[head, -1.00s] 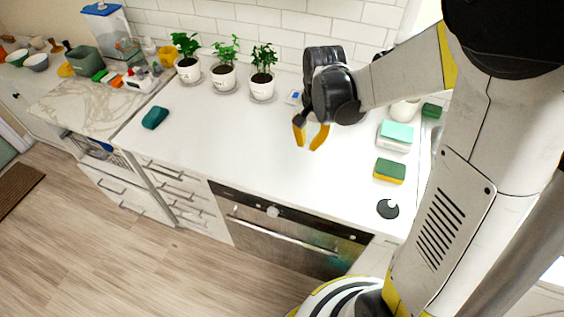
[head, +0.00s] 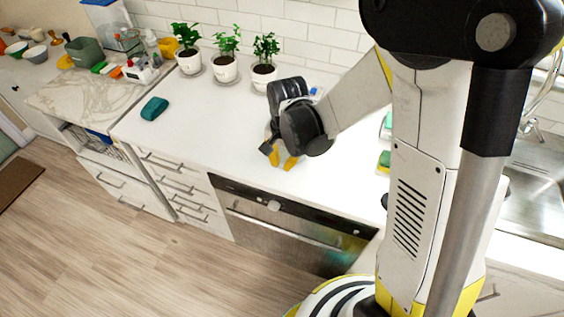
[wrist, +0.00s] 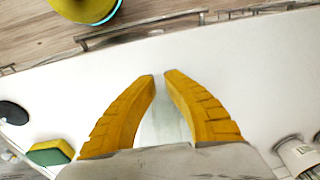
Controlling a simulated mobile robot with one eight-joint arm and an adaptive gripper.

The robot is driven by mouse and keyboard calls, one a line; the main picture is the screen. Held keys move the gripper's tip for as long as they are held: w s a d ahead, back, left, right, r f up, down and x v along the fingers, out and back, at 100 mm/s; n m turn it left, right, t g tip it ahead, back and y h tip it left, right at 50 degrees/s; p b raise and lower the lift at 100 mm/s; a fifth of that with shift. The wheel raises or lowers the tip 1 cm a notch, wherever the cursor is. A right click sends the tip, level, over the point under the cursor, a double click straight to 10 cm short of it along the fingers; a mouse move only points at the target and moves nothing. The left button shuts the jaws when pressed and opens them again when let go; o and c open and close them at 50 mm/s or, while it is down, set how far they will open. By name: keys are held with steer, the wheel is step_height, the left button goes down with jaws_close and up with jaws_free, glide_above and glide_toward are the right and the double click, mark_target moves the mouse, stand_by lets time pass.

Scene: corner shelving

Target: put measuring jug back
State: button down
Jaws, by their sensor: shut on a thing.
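My gripper (head: 281,161) hangs over the white worktop, behind the oven's front edge, with its yellow fingers pointing down. In the wrist view the fingers (wrist: 160,76) stand close together around a pale, see-through thing, which I take to be the measuring jug (wrist: 163,125). Its outline is faint against the white worktop, and the gripper hides much of it. In the head view the dark gripper body and fingers hide it.
Potted plants (head: 225,68) line the wall. A teal sponge (head: 154,108) lies left on the worktop (head: 205,120), with clear room around it. Bottles and containers crowd the marble counter (head: 85,95). A green-yellow sponge (wrist: 50,152) and dark disc (wrist: 13,112) show in the wrist view.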

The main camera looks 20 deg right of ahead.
mark_target(283, 149)
steer(key=shift+f, duration=0.1)
steer(key=c, duration=1.5)
jaws_free()
steer(key=shift+c, duration=0.2)
steer(key=shift+r, duration=0.2)
steer(key=r+p, duration=0.1)
steer(key=r, duration=0.2)
steer(key=r+p, duration=0.1)
steer(key=r, duration=0.3)
steer(key=s+r+p, duration=0.1)
steer(key=r, duration=0.3)
steer(key=shift+d+r, duration=0.15)
steer(key=shift+r, duration=0.05)
steer(key=s+d+r+n+t, duration=0.5)
steer(key=s+r+n+t, duration=0.1)
steer(key=s+r, duration=0.4)
steer(key=shift+s+r+n, duration=0.3)
steer(key=shift+s+n, duration=0.3)
steer(key=shift+s, duration=0.05)
steer(key=shift+d, duration=0.1)
